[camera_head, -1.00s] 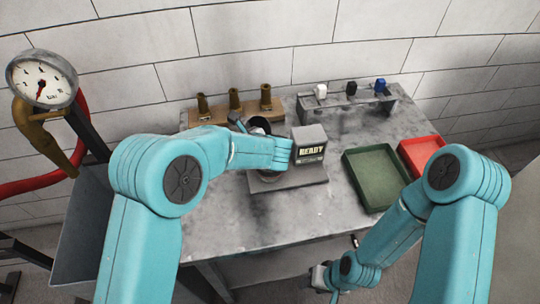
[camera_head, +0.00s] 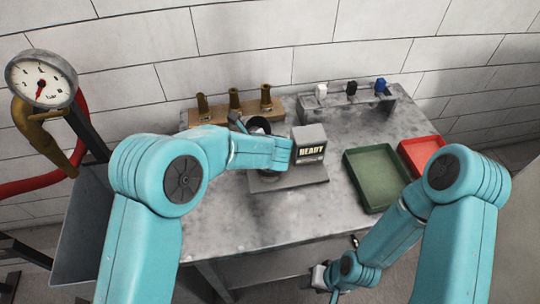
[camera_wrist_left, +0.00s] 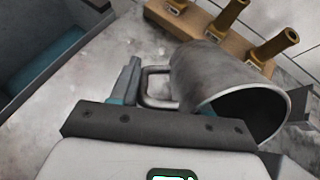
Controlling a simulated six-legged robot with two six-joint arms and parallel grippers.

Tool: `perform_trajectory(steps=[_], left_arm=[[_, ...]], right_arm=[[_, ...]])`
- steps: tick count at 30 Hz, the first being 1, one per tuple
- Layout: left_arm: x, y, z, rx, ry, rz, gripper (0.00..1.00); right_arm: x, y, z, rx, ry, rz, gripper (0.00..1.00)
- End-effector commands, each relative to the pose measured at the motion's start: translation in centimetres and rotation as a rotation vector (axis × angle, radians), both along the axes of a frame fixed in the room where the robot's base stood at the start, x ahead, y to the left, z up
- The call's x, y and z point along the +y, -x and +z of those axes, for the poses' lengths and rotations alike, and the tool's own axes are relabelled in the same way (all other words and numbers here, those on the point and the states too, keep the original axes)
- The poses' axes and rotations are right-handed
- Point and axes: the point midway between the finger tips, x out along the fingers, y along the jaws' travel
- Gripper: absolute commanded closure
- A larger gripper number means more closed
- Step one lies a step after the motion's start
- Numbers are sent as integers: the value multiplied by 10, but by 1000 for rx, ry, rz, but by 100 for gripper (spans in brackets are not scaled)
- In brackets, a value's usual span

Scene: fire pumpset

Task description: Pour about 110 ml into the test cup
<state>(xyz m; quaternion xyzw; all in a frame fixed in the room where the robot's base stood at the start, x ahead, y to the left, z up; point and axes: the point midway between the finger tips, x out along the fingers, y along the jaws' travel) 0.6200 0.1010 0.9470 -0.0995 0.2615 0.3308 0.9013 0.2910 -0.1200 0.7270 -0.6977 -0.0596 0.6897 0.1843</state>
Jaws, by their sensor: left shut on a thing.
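A grey metal jug with a loop handle shows in the left wrist view (camera_wrist_left: 205,75), tilted, its dark mouth facing lower right. My left gripper (camera_wrist_left: 132,82) is shut on the jug's handle. In the head view the jug (camera_head: 257,124) is partly hidden behind my left arm. A box with a display reading READY (camera_head: 309,148) stands with a flat base (camera_head: 300,178) on the table. A dark round shape on the base is mostly covered by my arm, so I cannot tell whether it is the test cup. My right gripper (camera_head: 320,278) is low by the table's front edge, too small to judge.
A wooden rack with several brass nozzles (camera_head: 234,100) stands at the back. A grey stand with white, black and blue knobs (camera_head: 350,105) is behind right. A green tray (camera_head: 372,178) and a red tray (camera_head: 420,152) lie right. A gauge (camera_head: 41,80) is far left.

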Motion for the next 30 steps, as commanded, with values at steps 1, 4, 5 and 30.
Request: perform_trajectory(steps=[1, 4, 5, 30], left_arm=[[0, 0, 1, -1, 0, 1, 100], [0, 0, 3, 6, 6, 0, 100], [0, 0, 4, 11, 10, 0, 100], [18, -21, -26, 403, 365, 4, 100]], right_arm=[[0, 0, 0, 0, 0, 0, 57], [0, 0, 5, 0, 0, 0, 57], [0, 0, 7, 0, 0, 0, 57], [0, 0, 111, 0, 0, 0, 57]])
